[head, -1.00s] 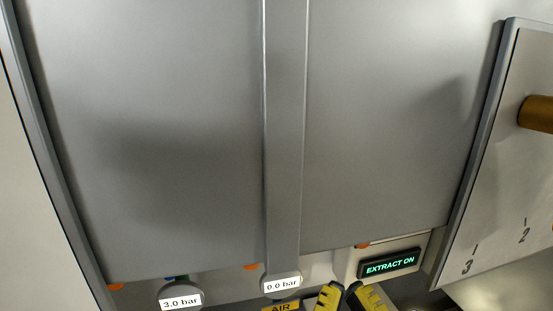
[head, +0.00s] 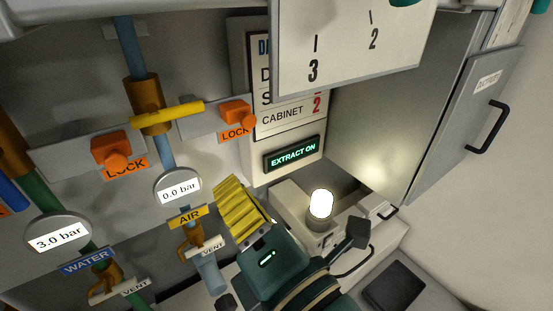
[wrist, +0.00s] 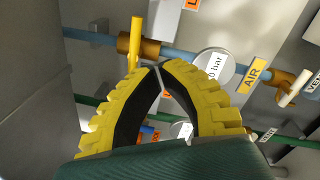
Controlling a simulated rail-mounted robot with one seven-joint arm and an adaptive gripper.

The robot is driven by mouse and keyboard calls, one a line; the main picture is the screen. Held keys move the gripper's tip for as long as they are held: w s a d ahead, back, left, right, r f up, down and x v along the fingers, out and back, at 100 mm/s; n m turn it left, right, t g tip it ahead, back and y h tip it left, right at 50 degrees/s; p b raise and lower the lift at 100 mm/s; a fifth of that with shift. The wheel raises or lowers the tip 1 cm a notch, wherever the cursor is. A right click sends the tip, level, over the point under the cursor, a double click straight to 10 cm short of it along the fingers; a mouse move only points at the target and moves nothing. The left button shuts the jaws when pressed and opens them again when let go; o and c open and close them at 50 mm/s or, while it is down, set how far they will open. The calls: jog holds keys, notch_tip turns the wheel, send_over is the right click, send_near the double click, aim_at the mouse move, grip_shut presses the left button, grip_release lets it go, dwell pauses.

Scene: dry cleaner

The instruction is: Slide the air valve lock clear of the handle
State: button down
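The air valve is a brass body on the blue pipe, with a yellow handle (head: 168,115) pointing right. The orange air valve lock (head: 237,113) sits on a grey plate just past the handle's right end, above a LOCK label. In the wrist view the handle (wrist: 137,35) stands beyond my fingertips; only an orange corner of the lock label shows at the top edge. My gripper (head: 236,206) has yellow ribbed fingers, below and right of the air valve in the head view. In the wrist view its fingertips (wrist: 156,67) meet with nothing visible between them. It touches neither handle nor lock visibly.
A second orange lock (head: 112,150) sits left, by the water pipe. Below are gauges reading 3.0 bar (head: 58,234) and 0.0 bar (head: 177,187), with vent taps. A numbered panel (head: 350,45) overhangs at upper right. A lit lamp (head: 320,206) stands right of my gripper.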

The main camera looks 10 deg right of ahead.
aim_at(239, 115)
jog(key=w+r+p, duration=0.1)
jog(key=w+p, duration=0.5)
jog(key=w, duration=0.4)
jog(key=shift+w+r, duration=0.35)
jog(key=shift+w+f+b, duration=0.1)
jog(key=shift+b, duration=0.3)
